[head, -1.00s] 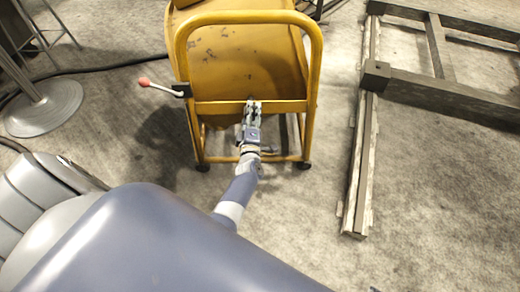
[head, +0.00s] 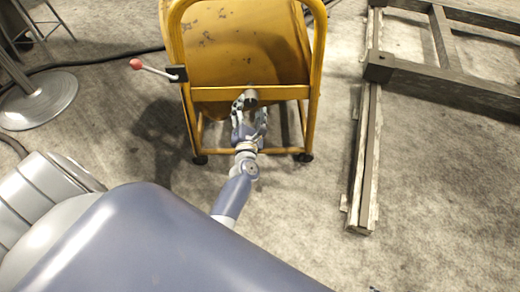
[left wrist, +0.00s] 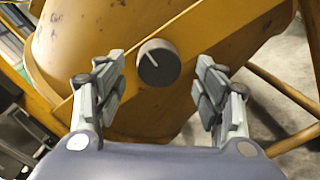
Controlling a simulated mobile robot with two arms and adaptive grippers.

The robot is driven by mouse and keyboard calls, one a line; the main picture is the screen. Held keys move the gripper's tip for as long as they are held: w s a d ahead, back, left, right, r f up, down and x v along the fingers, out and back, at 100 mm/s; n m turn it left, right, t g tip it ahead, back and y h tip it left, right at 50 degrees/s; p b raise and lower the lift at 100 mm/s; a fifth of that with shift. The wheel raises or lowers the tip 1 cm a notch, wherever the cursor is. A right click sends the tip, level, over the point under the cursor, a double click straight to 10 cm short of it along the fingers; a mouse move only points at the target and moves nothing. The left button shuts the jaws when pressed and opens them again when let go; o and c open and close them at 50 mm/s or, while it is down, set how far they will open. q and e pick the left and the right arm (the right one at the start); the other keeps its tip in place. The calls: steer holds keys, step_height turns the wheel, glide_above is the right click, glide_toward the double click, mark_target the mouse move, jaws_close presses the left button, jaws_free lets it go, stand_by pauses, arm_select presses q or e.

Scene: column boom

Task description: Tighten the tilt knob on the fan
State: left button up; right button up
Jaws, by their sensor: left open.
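The fan (head: 245,45) is a yellow drum in a yellow tubular frame at the top middle of the head view. Its tilt knob (left wrist: 158,62) is a dark round knob with a pale line on its face, on the yellow crossbar in the left wrist view. The knob also shows in the head view (head: 251,97). My left gripper (head: 250,106) is open, its fingers just short of the knob, one to each side of it. In the left wrist view my left gripper (left wrist: 162,88) appears apart from the knob. My right gripper is not in view.
A lever with a red ball end (head: 136,64) sticks out left of the fan frame. A round metal stand base (head: 40,100) is at the left. A dark beam frame (head: 440,85) lies at the right. Open floor lies between.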

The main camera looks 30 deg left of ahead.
arm_select(q)
steer(key=p+v, duration=0.2)
steer(key=v, duration=0.6)
steer(key=s+d+f+m+g+h+p, duration=0.1)
steer(key=s+d+f+m+h+p, duration=0.15)
steer(key=d+m+p, duration=0.35)
steer(key=s+d+f+m+g+h+p, duration=0.1)
steer(key=d+f+m+h+p, duration=0.25)
steer(key=m, duration=0.35)
steer(key=s+d+f+m+g+h+p, duration=0.1)
steer(key=s+d+f+m+g+p, duration=0.1)
steer(key=s+f+m+p, duration=0.1)
steer(key=s+d+f+m+g+h+p, duration=0.2)
steer(key=s+f+m+p, duration=0.1)
steer(key=s+m, duration=0.4)
steer(key=shift+s+f+g+p, duration=0.25)
steer(key=shift+s+g+p, duration=0.15)
steer(key=shift+s+p, duration=0.5)
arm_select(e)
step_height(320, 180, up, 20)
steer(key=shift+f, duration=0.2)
